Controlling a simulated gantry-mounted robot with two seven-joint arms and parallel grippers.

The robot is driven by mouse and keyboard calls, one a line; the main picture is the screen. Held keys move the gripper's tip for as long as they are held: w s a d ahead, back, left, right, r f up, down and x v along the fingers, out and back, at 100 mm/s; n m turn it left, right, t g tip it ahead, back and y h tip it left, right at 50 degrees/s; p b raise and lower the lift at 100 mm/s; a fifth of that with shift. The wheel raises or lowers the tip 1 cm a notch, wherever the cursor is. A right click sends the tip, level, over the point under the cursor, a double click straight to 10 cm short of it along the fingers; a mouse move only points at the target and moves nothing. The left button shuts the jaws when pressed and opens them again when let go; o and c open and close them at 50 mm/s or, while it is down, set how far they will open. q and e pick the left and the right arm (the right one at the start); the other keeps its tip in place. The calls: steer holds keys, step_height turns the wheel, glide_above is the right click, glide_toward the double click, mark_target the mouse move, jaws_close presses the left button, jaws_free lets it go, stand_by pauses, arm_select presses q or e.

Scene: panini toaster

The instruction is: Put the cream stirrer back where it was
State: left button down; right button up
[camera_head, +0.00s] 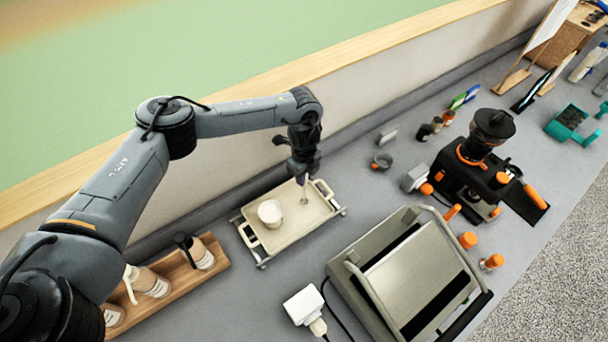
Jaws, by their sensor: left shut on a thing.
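My left gripper (304,172) points down over the right part of a cream tray (291,236). It is shut on a thin stirrer (304,194), which hangs roughly upright below the fingers. The stirrer's upper part is hidden by the gripper. I cannot tell whether its lower end touches the tray. A white cup (270,212) stands on the left part of the tray, apart from the stirrer. My right gripper is not in view.
A wooden rack (185,278) with several bottles is left of the tray. A panini toaster (415,277) stands in front right, with a white plug box (304,306) beside it. A black and orange coffee machine (475,170) is farther right. Grey counter is clear around the tray's right side.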

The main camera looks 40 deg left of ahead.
arm_select(q)
steer(key=shift+f, duration=0.4)
steer(key=c, duration=0.9)
jaws_free()
steer(key=shift+o, duration=0.2)
steer(key=shift+r, duration=0.15)
step_height(320, 180, up, 3)
steer(key=p, duration=0.3)
